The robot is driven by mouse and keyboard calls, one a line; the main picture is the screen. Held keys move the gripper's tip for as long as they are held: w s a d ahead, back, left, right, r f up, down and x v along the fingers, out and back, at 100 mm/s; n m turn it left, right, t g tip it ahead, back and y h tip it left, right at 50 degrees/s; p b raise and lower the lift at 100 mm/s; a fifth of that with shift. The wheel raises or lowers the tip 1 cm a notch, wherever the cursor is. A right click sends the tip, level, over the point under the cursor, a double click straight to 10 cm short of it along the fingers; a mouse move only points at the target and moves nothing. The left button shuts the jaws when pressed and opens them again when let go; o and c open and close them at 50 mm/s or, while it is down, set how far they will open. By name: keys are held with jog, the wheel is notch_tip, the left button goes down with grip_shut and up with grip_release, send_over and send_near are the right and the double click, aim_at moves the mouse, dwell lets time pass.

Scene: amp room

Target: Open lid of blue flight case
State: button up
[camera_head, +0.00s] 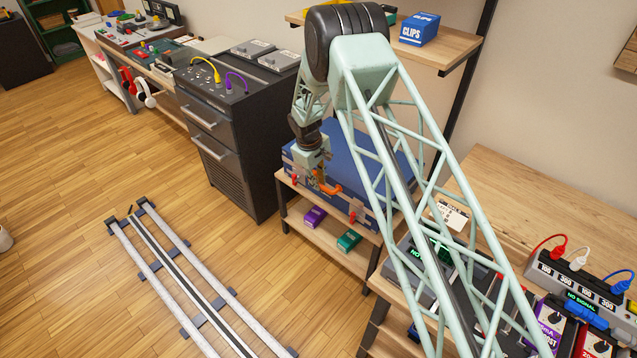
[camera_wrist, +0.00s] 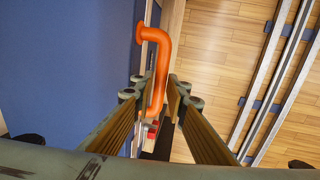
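The blue flight case (camera_head: 345,165) sits on a wooden shelf beside the dark drawer cabinet, its lid down as far as I can see; my arm covers part of it. An orange handle (camera_head: 327,187) is at its front, with red latches (camera_head: 295,180) along the front. My gripper (camera_head: 318,172) is over the case's front edge at the handle. In the wrist view, the orange handle (camera_wrist: 160,70) runs down between the two fingers of my gripper (camera_wrist: 155,98). The fingers are apart, with a gap beside the handle; whether one touches it I cannot tell.
A purple pedal (camera_head: 315,216) and a green pedal (camera_head: 349,241) lie on the shelf below the case. The dark drawer cabinet (camera_head: 235,130) stands close on the left. A shelf with a blue clips box (camera_head: 419,29) is above. Floor in front is open beside the rail (camera_head: 180,280).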

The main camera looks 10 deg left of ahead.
grip_shut()
jog(key=shift+r, duration=0.15)
